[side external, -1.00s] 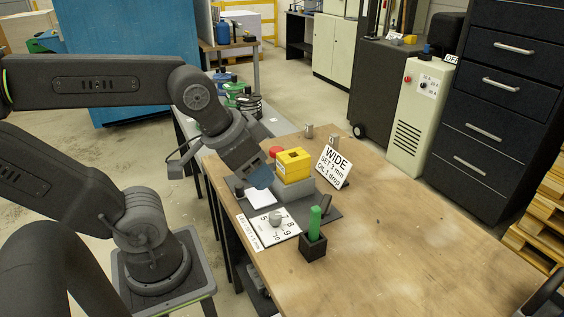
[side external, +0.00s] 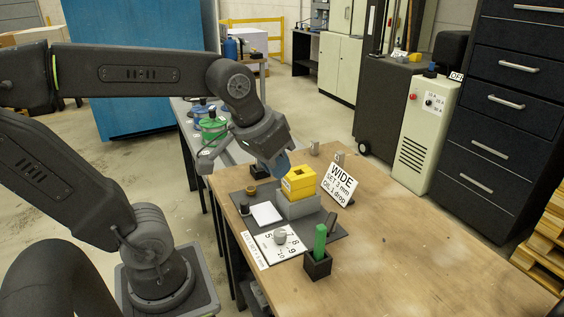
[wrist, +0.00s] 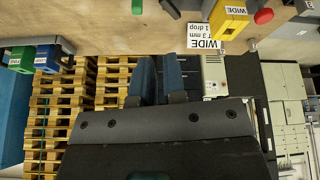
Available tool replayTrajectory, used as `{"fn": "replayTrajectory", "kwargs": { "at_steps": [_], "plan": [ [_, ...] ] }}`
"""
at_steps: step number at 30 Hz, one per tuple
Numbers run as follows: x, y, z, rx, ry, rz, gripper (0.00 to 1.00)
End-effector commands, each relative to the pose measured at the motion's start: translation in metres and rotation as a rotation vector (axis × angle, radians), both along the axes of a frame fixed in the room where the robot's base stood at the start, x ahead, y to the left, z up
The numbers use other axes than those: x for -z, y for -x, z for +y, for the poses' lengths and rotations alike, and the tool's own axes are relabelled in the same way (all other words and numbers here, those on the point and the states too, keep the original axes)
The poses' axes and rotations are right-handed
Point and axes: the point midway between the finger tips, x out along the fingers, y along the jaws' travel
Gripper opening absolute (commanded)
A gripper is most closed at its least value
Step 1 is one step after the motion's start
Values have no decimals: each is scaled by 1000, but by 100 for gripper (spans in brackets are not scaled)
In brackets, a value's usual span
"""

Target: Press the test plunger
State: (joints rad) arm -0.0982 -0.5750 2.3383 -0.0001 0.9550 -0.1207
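My gripper (side external: 282,163) is low over the table, just behind and left of the yellow block (side external: 299,182), in the side view. A narrow gap shows between its blue fingers in the wrist view (wrist: 160,78), with nothing held. The yellow block, with a dark opening in its top, sits on a grey base (side external: 298,206). A red round cap (wrist: 263,16), perhaps the test plunger, shows next to the yellow block in the wrist view. In the side view my gripper hides it.
A WIDE sign (side external: 341,182) stands right of the yellow block. In front are a dial card (side external: 268,250) with a grey knob (side external: 280,236), a white pad (side external: 266,213), and a black holder (side external: 318,265) with a green stick (side external: 320,240). The table's right side is clear.

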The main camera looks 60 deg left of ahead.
Motion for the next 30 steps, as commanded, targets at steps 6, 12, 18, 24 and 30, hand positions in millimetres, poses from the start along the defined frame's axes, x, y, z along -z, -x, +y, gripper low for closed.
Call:
{"fn": "replayTrajectory", "kwargs": {
  "at_steps": [6, 12, 18, 24, 30],
  "plan": [
    [-15, -62, 53, -314, 81, 94, 0],
    [-12, -110, 114, -603, 152, 166, 0],
    [6, -145, 188, -892, 221, 235, 0],
    [34, -162, 258, -1147, 279, 291, 0],
    [55, -165, 299, -1294, 313, 320, 0]
  ]
}}
